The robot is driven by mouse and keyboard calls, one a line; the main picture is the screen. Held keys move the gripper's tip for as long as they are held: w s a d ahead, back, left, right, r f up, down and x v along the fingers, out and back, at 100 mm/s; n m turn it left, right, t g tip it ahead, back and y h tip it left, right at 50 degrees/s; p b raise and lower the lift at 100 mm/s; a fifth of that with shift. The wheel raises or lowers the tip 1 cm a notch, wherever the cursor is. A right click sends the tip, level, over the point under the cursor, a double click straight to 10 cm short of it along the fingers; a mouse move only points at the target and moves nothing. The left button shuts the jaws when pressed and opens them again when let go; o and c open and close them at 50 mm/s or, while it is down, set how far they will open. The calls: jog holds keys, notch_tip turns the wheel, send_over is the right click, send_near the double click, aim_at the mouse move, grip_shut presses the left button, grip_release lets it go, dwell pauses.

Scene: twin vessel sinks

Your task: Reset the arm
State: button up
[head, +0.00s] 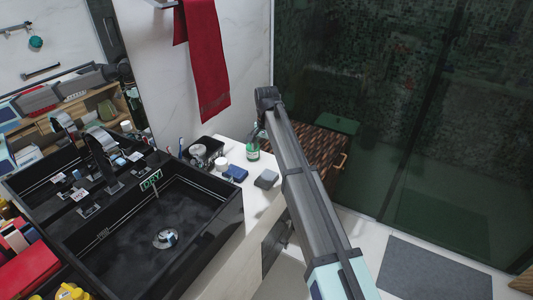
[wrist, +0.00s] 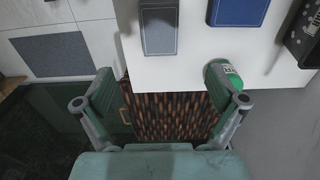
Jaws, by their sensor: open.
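My gripper (wrist: 162,80) is open in the wrist view, with its two fingers spread wide and nothing between them. It points down over the counter edge, above a brown woven hamper (wrist: 170,108). A green-capped bottle (wrist: 223,76) on the white counter appears close by the right finger. I cannot tell whether they touch. In the head view my arm reaches up from the bottom right toward the hamper (head: 308,148).
A grey box (wrist: 160,28) and a blue box (wrist: 237,12) lie on the white counter (head: 240,152). The black sink (head: 130,222) stands left of them. A red towel (head: 205,65) hangs above. Dark glass (head: 400,120) stands behind the hamper. A grey mat (head: 432,270) lies on the floor.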

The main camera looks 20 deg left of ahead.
jog(key=s+d+f, duration=0.3)
jog(key=d+f, duration=0.5)
jog(key=d, duration=0.4)
jog(key=s+d+f, duration=0.3)
jog(key=d+f, duration=0.5)
jog(key=d, duration=0.3)
jog(key=s+d+f+n, duration=0.1)
jog(key=s+d+f, duration=0.4)
jog(key=s+d, duration=0.4)
jog(key=s+d+f+n, duration=0.1)
jog(key=s+d+f, duration=0.5)
jog(key=d, duration=0.6)
jog(key=s+f+g, duration=0.2)
jog(key=s+f, duration=0.4)
jog(key=s, duration=0.4)
jog(key=s+d+f+g, duration=0.1)
jog(key=s+f+g, duration=0.1)
jog(key=s+f, duration=0.4)
jog(key=s+d+f+g, duration=0.1)
jog(key=s+f, duration=0.6)
jog(key=s, duration=0.9)
jog(key=shift+d+g, duration=0.25)
jog(key=shift+g, duration=0.55)
